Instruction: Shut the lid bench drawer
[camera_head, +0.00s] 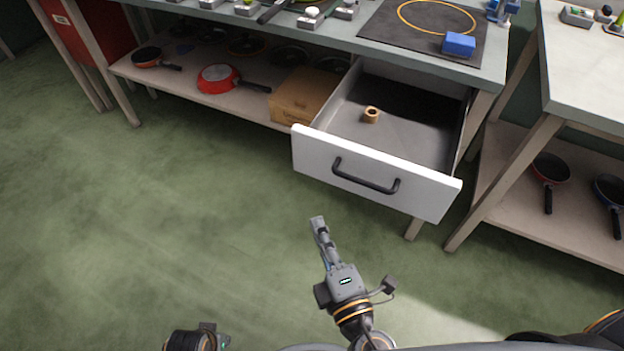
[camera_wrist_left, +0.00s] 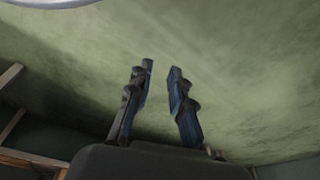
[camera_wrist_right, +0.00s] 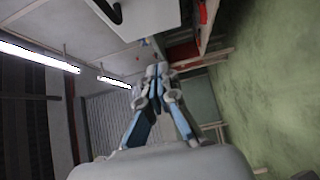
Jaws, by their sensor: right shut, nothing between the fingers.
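The drawer (camera_head: 425,192) is pulled well out from under the lid bench (camera_head: 360,42). Its front is white with a dark bar handle (camera_head: 365,178). A small tan ring-shaped piece (camera_head: 371,115) lies on the drawer's grey floor. My right gripper (camera_head: 317,222) is shut and empty, in front of the drawer and apart from it, toward the drawer's left end. The right wrist view shows its closed fingertips (camera_wrist_right: 157,72) with the white drawer front (camera_wrist_right: 148,18) beyond. My left gripper (camera_wrist_left: 161,70) is open and empty over the green floor.
A blue block (camera_head: 459,44) sits on the bench top. Another table (camera_head: 590,80) stands at right. The floor before the drawer is clear.

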